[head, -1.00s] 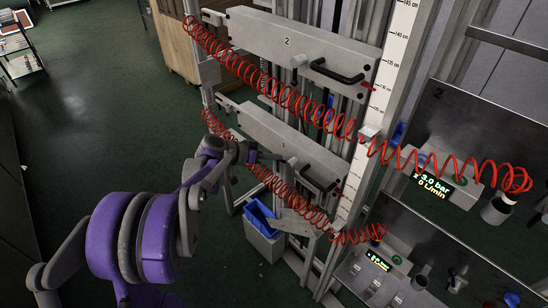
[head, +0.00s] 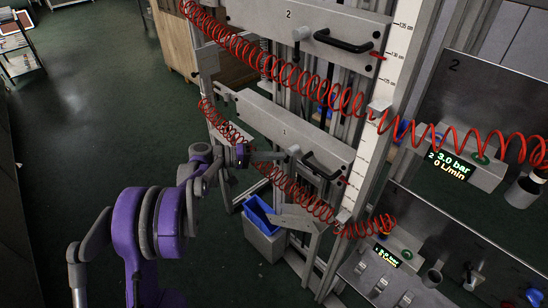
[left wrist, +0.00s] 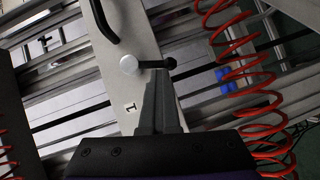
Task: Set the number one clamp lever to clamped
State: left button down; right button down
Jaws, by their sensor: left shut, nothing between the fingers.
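The number one clamp lever has a pale round hub (left wrist: 129,65) and a short dark rod ending in a black knob (left wrist: 171,63) in the left wrist view. Its hub also shows in the head view (head: 294,150), on the lower grey plate (head: 262,115) marked 1. My left gripper (left wrist: 158,76) is shut and empty. Its fingertips overlap the lever's rod between hub and knob in the left wrist view; I cannot tell whether they touch it. In the head view my left gripper (head: 272,156) reaches in from the left, in front of the plate. My right gripper is not in view.
A black handle (head: 322,165) sits right of the lever. Red coiled hoses (head: 310,202) hang across the frame close by. The upper plate (head: 251,15) is marked 2. A blue bin (head: 259,214) stands below. Panels with pressure displays (head: 453,165) are at the right.

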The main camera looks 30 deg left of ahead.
pick_arm(q)
jog(key=shift+s+d+f+n+h+b, duration=0.2)
jog(key=shift+d+f+n+h+b, duration=0.3)
jog(key=shift+n+b, duration=0.25)
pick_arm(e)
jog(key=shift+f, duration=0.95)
pick_arm(q)
jog(key=shift+d+f, duration=0.1)
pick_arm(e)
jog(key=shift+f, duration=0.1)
pick_arm(q)
jog(key=shift+w, duration=0.1)
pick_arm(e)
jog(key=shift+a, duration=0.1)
